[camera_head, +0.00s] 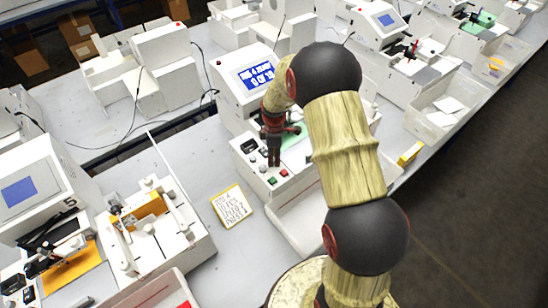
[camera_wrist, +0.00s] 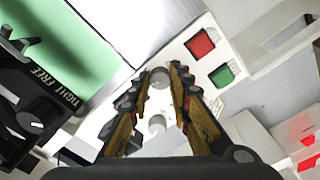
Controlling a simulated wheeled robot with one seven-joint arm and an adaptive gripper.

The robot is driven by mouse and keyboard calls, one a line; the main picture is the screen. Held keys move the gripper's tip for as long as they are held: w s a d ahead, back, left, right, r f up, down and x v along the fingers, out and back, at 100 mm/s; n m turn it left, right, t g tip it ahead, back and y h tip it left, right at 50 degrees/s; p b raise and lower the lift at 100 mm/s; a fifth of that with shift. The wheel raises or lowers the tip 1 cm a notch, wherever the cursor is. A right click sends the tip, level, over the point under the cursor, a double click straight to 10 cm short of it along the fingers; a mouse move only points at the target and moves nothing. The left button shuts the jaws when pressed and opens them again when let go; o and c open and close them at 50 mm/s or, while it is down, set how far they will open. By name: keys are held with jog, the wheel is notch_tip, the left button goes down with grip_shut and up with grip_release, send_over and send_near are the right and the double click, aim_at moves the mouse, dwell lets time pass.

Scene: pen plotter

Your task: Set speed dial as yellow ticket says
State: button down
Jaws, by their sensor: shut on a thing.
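The yellow-edged ticket (camera_head: 231,207) lies on the table left of the plotter in the head view. Its handwritten lines are too small to read surely. My gripper (camera_head: 273,160) points down at the plotter's white control panel (camera_head: 247,160). In the wrist view my gripper (camera_wrist: 160,72) has a finger on each side of a small pale round dial (camera_wrist: 158,96) and is shut on it. The fingers hide much of the dial, and I cannot read its setting. The plotter's blue screen (camera_head: 257,75) shows white text.
A red button (camera_wrist: 201,45) and a green button (camera_wrist: 222,75) are close right of my fingers. A black knob (camera_wrist: 32,115) with "TIGHT FREE" lettering is at the left. Another plotter (camera_head: 165,222) stands left of the ticket. A yellow block (camera_head: 410,153) lies at right.

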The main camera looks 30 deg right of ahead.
aim_at(274, 159)
jog(key=c, duration=1.6)
grip_release()
notch_tip(274, 159, up, 12)
